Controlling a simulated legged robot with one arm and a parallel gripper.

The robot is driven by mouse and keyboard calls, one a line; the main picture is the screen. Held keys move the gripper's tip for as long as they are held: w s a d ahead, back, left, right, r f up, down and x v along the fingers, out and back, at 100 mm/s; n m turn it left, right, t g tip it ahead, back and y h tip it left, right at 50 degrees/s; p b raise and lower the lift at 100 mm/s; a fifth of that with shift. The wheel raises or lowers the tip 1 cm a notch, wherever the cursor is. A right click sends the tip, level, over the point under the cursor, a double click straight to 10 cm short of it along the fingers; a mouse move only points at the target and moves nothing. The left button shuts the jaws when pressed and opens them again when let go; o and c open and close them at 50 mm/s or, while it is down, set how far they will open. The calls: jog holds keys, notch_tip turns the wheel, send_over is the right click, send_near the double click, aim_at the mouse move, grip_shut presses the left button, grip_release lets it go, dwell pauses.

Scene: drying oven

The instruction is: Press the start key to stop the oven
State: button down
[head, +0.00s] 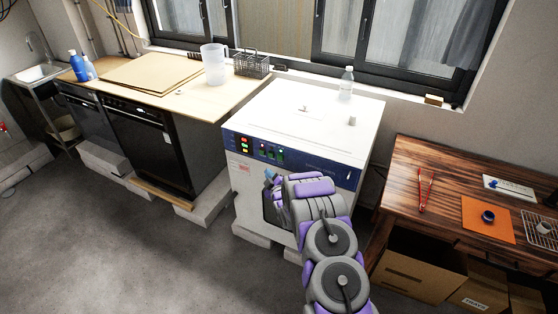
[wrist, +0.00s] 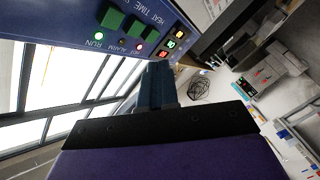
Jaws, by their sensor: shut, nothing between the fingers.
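The drying oven (head: 300,110) is a white box with a blue control panel (head: 318,165) across its front. The lamp by the word RUN (wrist: 99,36) glows green. I cannot read which key is the start key. My gripper (head: 270,176) is in front of the oven, just below the keys. In the wrist view its blue fingers (wrist: 156,85) are together and empty, their tips close to the panel's edge by the displays.
A clear bottle (head: 346,85) stands on the oven top. A wooden counter (head: 150,100) with a jug (head: 214,64) and a wire basket (head: 252,65) is at the left. A wooden table (head: 450,180) with cardboard boxes (head: 415,275) below is at the right. Open floor lies front left.

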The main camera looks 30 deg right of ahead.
aim_at(280, 157)
jog(key=w+d+b, duration=0.1)
jog(key=w+d, duration=0.2)
jog(key=d, duration=0.2)
jog(key=shift+w+d, duration=0.25)
jog(key=shift+w, duration=0.15)
jog(key=shift+a, duration=0.15)
jog(key=shift+d+f, duration=0.1)
jog(key=shift+d, duration=0.1)
jog(key=shift+a, duration=0.1)
dwell(0.3)
jog(key=shift+w, duration=0.15)
dwell(0.9)
jog(key=shift+w+d, duration=0.1)
jog(key=shift+d, duration=0.2)
